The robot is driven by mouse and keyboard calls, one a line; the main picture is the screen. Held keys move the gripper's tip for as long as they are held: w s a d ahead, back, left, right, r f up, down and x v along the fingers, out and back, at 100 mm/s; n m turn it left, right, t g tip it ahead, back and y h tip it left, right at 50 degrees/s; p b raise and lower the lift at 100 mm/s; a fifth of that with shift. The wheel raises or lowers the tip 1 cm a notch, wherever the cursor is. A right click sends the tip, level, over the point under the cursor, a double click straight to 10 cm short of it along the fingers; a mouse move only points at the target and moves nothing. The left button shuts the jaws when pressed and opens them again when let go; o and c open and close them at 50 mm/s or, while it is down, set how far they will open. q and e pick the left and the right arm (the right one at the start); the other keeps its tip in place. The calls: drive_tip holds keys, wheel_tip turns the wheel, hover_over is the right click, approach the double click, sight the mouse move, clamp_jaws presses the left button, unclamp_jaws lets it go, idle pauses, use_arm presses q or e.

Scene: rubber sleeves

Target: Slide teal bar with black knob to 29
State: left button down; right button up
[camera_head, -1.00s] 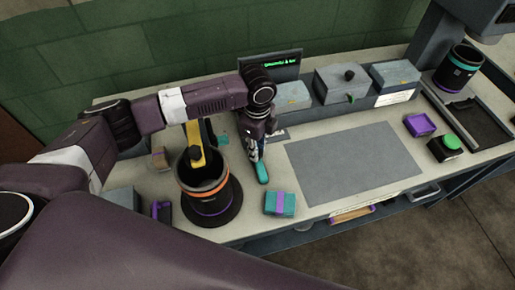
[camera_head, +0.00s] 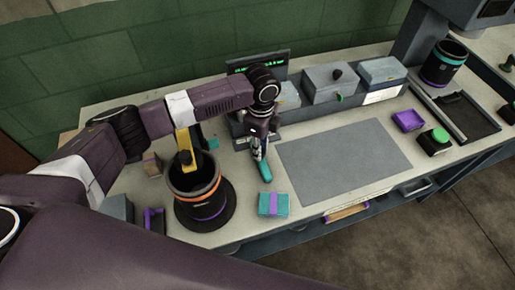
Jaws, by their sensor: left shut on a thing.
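My left gripper (camera_head: 260,153) points down over the worktable, beside the left edge of the grey mat. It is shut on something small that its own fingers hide. A teal elongated piece (camera_head: 265,172) shows at its fingertips; I cannot tell whether it is the teal bar or part of the gripper. No number scale or 29 can be read. My right gripper is not in view.
A black cup with an orange rim (camera_head: 205,208) stands left of the gripper. A teal block with a purple band (camera_head: 273,205) lies in front. A dark display with green text (camera_head: 257,64) stands behind. The grey mat (camera_head: 345,160) is bare. A purple tray (camera_head: 408,121) lies to the right.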

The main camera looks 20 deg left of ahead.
use_arm(q)
drive_tip(key=c, duration=1.7)
unclamp_jaws()
drive_tip(key=shift+r, duration=0.1)
drive_tip(key=shift+r, duration=0.3)
wheel_tip(320, 180, up, 11)
drive_tip(key=shift+r, duration=0.15)
